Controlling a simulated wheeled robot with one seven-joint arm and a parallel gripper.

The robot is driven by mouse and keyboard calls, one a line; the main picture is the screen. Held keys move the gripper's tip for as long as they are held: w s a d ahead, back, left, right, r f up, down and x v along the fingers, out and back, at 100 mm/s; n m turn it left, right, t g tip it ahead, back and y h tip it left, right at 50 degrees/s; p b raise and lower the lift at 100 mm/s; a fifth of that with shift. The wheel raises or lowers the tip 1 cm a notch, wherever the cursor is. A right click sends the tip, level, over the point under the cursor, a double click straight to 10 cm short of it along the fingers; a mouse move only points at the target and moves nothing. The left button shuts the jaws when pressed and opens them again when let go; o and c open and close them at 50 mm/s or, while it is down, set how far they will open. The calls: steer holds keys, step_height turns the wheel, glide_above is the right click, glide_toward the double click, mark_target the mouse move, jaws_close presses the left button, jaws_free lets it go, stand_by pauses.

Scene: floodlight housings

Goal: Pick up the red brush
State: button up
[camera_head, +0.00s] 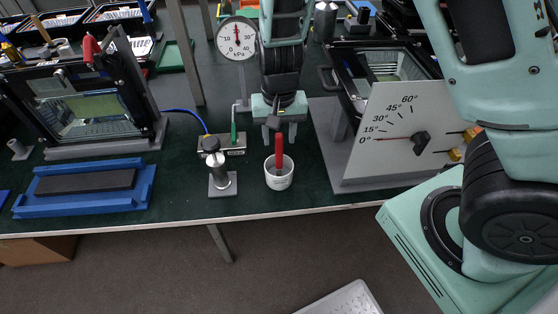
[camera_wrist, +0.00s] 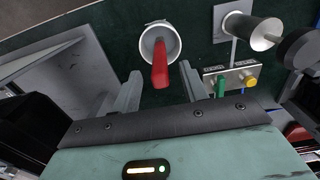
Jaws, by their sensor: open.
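The red brush (camera_head: 279,147) stands handle up in a white cup (camera_head: 279,180) near the front edge of the dark green table. Only its red handle shows; its lower end is hidden inside the cup. In the wrist view the red handle (camera_wrist: 160,66) points toward my gripper, with the cup (camera_wrist: 172,38) beyond it. My gripper (camera_head: 280,140) is above and just behind the cup. Its fingers (camera_wrist: 160,85) are apart, one on each side of the handle in the wrist view. I cannot tell whether the handle is fully between them.
A metal post (camera_head: 221,178) and a valve block (camera_head: 222,144) with a green lever stand left of the cup. A tilted angle-scale panel (camera_head: 395,140) stands to the right. A pressure gauge (camera_head: 237,39) rises behind. A blue tray (camera_head: 85,189) lies at left.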

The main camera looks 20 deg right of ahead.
mark_target(279, 157)
steer(key=shift+f, duration=1.25)
jaws_close()
steer(key=shift+r, duration=0.1)
